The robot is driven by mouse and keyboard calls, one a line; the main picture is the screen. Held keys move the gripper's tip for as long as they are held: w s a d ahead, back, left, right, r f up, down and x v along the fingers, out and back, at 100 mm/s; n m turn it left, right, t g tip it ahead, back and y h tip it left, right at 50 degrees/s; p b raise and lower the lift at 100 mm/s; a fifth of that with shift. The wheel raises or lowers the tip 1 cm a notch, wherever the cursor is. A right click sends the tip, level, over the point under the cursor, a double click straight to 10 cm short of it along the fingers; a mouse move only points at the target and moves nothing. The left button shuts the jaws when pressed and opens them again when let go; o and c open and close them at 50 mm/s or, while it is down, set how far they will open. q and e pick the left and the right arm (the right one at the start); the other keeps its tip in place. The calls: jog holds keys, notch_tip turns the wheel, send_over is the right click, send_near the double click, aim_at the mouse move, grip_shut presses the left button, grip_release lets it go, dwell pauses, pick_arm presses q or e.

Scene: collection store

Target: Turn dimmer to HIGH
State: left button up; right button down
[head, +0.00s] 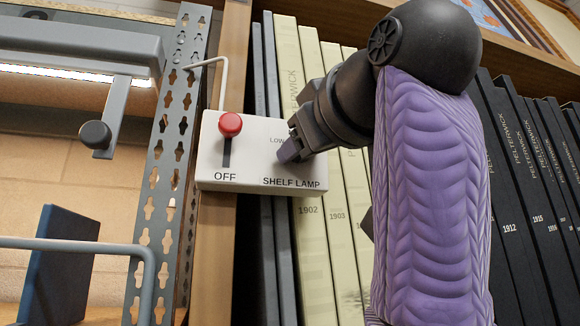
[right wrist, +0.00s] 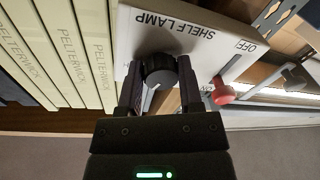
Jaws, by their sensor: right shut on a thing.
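The white shelf lamp box (head: 250,183) is fixed to the wooden upright, with a red-knobbed lever above the word OFF and the label SHELF LAMP. My right gripper (head: 286,152) is at the box's right side, where its fingers hide the dimmer in the head view. In the right wrist view the dark round dimmer knob (right wrist: 160,72) sits between the two fingers of my right gripper (right wrist: 158,88), which are shut on it. The word LOW shows partly beside the fingers; HIGH and the knob's pointer are hidden. My left gripper is not in view.
The red lever knob (head: 230,124) is close to the left of the gripper. Pale books (head: 318,220) and dark books (head: 515,200) stand behind my arm. A perforated metal post (head: 165,190) and a lit lamp strip (head: 70,75) are at the left.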

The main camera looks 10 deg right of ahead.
jog(key=shift+s+a+m+t+h+b, duration=0.15)
jog(key=shift+m+b, duration=0.35)
jog(key=shift+m, duration=1.45)
jog(key=shift+w+d+m+t+h+b, duration=0.1)
jog(key=shift+m+t+h+b, duration=0.25)
jog(key=shift+m, duration=1.9)
jog(key=c, duration=0.6)
grip_release()
jog(key=o, duration=0.3)
jog(key=shift+s, duration=0.2)
jog(key=shift+o, duration=0.2)
jog(key=shift+w, duration=0.1)
